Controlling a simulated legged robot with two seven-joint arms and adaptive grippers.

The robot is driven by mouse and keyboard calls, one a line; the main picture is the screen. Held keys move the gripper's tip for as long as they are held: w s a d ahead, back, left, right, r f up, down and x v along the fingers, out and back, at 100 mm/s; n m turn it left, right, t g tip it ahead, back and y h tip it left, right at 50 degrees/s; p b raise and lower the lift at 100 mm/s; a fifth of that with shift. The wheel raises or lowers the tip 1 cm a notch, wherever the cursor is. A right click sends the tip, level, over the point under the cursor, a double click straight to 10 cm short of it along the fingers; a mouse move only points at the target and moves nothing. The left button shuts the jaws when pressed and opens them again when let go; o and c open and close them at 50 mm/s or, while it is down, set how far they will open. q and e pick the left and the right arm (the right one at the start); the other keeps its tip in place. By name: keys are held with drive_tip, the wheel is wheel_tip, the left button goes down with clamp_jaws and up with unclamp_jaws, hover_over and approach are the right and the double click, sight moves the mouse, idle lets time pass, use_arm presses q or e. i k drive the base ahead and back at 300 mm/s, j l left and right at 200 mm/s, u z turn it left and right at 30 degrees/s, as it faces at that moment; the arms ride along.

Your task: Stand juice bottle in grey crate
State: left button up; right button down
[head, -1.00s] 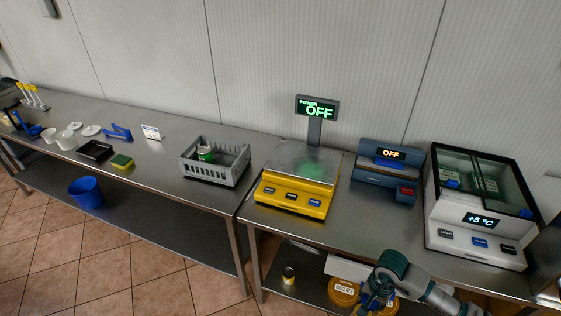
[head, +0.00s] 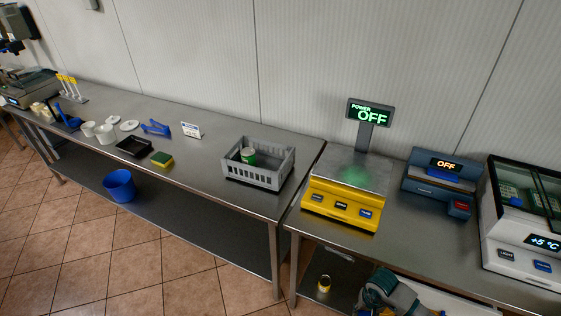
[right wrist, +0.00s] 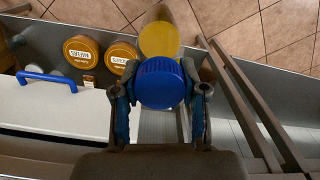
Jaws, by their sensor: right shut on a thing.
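The grey crate (head: 256,177) stands on the long steel table, left of the yellow scale. A green and white container (head: 249,156) stands inside it, and part of the crate floor looks free. In the right wrist view my right gripper (right wrist: 160,88) is shut on the juice bottle, with its blue cap (right wrist: 160,83) between the fingers and its yellow body (right wrist: 160,38) beyond. In the head view my right arm (head: 388,293) is at the bottom edge, low before the right table; the bottle cannot be made out there. My left gripper is not in view.
The yellow scale (head: 340,207), blue device (head: 440,182) and white cooler (head: 520,243) stand on the right table. A sponge (head: 162,159) and black tray (head: 134,147) lie left of the crate. Lidded tubs (right wrist: 82,51) are near the bottle. The tabletop beside the crate is clear.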

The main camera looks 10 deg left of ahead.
sight(259, 162)
drive_tip(key=i+j, duration=0.1)
drive_tip(key=j, duration=0.3)
drive_tip(key=i+j, duration=0.1)
drive_tip(key=j, duration=0.35)
drive_tip(key=i+j, duration=0.1)
drive_tip(key=j, duration=0.3)
drive_tip(key=i+j, duration=0.1)
drive_tip(key=j, duration=0.3)
drive_tip(key=i+j+u, duration=0.1)
drive_tip(key=j, duration=0.35)
